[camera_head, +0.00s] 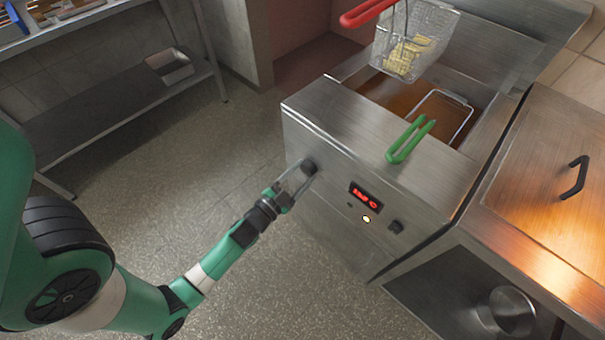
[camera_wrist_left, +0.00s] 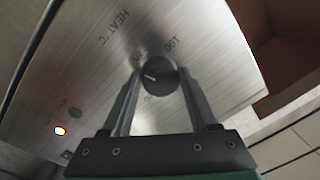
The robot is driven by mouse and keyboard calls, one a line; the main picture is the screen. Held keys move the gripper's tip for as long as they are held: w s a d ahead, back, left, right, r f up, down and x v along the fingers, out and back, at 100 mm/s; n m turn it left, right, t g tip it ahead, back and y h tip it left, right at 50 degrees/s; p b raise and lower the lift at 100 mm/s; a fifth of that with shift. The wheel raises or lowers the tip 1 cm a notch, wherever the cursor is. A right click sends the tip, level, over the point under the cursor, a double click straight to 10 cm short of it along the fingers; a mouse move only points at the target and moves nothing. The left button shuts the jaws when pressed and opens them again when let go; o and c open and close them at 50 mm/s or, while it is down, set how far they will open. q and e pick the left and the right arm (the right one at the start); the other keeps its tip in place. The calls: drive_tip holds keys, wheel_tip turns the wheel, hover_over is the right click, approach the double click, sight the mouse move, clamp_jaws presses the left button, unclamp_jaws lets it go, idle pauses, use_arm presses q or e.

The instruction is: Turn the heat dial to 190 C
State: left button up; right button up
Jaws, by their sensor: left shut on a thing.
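The heat dial (camera_head: 309,166) is a small dark round knob on the left of the fryer's steel front panel. My left gripper (camera_head: 300,175) comes in from the left and is shut on it. In the left wrist view the dial (camera_wrist_left: 158,75) sits between the tips of my left gripper (camera_wrist_left: 157,82), with a pale pointer line on its face. Printed "HEAT °C" and small numbers surround it; some are partly hidden and hard to read. The red digital display (camera_head: 365,196) is lit, but its digits are too blurred to read surely. My right gripper is out of view.
A green basket handle (camera_head: 411,140) overhangs the fryer top. A red-handled basket (camera_head: 416,38) holds fries above the oil. Open floor lies left of the fryer.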

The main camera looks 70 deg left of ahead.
use_arm(q)
drive_tip(key=m, duration=0.3)
drive_tip(key=shift+a+m, duration=0.1)
drive_tip(key=shift+m, duration=0.3)
drive_tip(key=m, duration=0.5)
drive_tip(key=shift+s+h, duration=0.1)
drive_tip(key=shift+h, duration=0.2)
drive_tip(key=m, duration=0.3)
drive_tip(key=shift+r+m+t, duration=0.15)
drive_tip(key=shift+m+t, duration=0.15)
drive_tip(key=shift+m, duration=0.1)
drive_tip(key=shift+m+h, duration=0.4)
drive_tip(key=shift+m, duration=1.6)
drive_tip(key=o, duration=1.4)
drive_tip(key=shift+p+v, duration=1)
drive_tip(key=shift+v, duration=4.8)
